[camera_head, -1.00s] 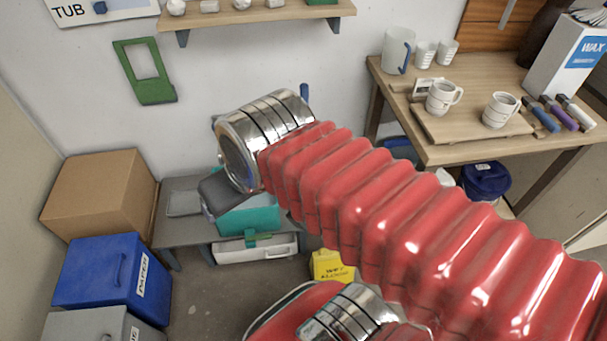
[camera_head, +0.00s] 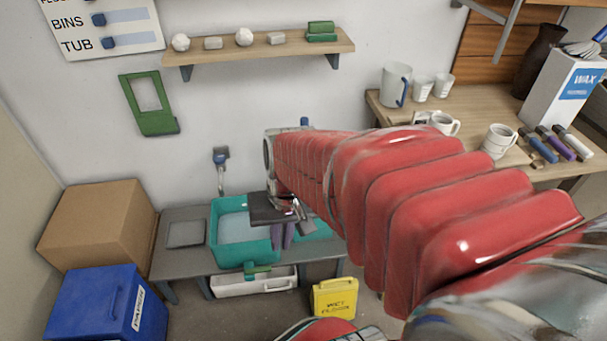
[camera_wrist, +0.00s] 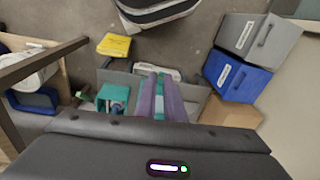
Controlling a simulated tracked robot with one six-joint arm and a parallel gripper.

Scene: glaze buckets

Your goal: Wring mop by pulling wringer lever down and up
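My gripper (camera_head: 283,246) hangs over the low grey bench. Its two purple fingers point down by the right side of a teal tub (camera_head: 214,236). In the wrist view the fingers (camera_wrist: 161,80) stand slightly apart, with a narrow teal strip showing between them; I see nothing clearly held. Another teal part (camera_head: 312,229) shows right of the fingers; a teal box with a blue-grey piece in it (camera_wrist: 112,97) shows left of them in the wrist view. The tub holds pale water-like content. I cannot make out a mop or wringer lever; my arm and gripper cover part of this area.
The grey bench (camera_head: 180,262) has a white tray (camera_head: 235,286) underneath. A yellow wet-floor sign (camera_head: 334,298) stands at its front right. A cardboard box (camera_head: 97,222) and blue bin (camera_head: 107,305) are at left. A wall shelf (camera_head: 260,45) is above; a worktable with mugs (camera_head: 498,140) is at right.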

